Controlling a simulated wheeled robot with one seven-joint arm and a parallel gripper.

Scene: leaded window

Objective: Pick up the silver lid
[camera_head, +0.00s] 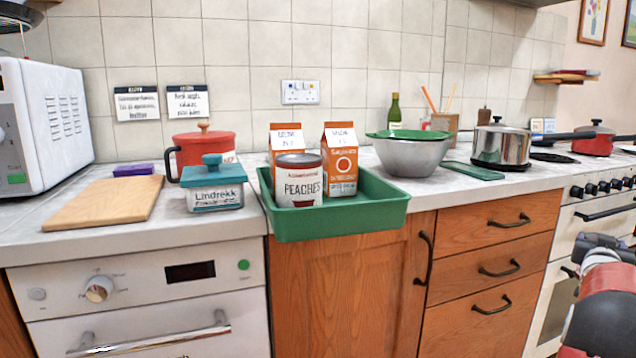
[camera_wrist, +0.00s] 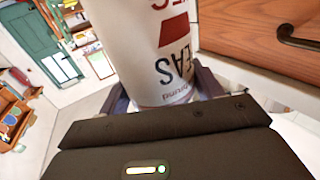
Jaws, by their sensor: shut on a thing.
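A steel pot (camera_head: 501,148) stands on the counter right of the mixing bowl. A silver lid (camera_head: 503,128) with a dark knob appears to sit on top of it. My gripper (camera_wrist: 165,97) is in the wrist view, its dark fingers on both sides of a white can (camera_wrist: 150,45) with a red patch and dark lettering ending in "EAS". It is shut on this can. The can's far end runs out of the picture. My arm shows at the right edge of the head view, where the can is not visible.
A green tray (camera_head: 340,222) holds a peaches can (camera_head: 298,183) and two orange cartons. A grey bowl (camera_head: 410,157) with a green lid stands left of the pot. A red pan (camera_head: 594,142) is on the hob. A drawer front (camera_wrist: 262,45) is close beside the held can.

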